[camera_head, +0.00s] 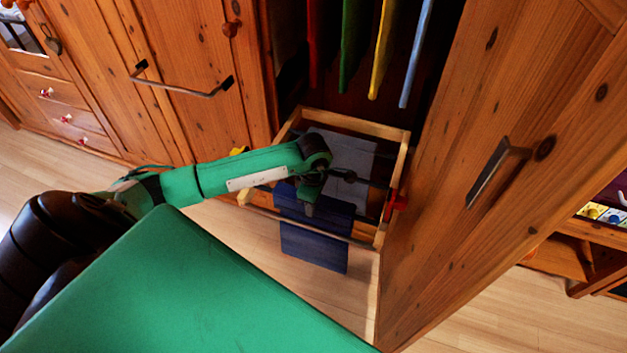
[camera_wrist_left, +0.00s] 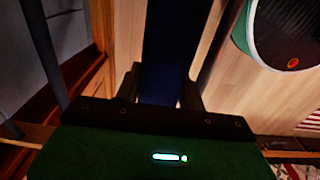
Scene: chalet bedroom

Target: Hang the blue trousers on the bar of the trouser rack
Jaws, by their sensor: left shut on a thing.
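The trouser rack (camera_head: 397,165) is a pale wooden frame pulled out of the open wardrobe, with thin dark bars across it. The dark blue trousers (camera_head: 315,248) hang down at its front, showing above and below the front rail; I cannot tell whether they lie over a bar. My left gripper (camera_head: 309,207) is over the rack, shut on the trousers' upper part. In the left wrist view the dark blue cloth (camera_wrist_left: 163,50) runs between the two fingers. My right gripper is not in view.
A grey cloth (camera_head: 350,158) hangs farther back in the rack. Red, green, yellow and light blue garments (camera_head: 348,45) hang above. An open wooden door (camera_head: 470,150) stands close on the right, with a closed door (camera_head: 180,60) on the left. Floor (camera_head: 480,310) is bare at lower right.

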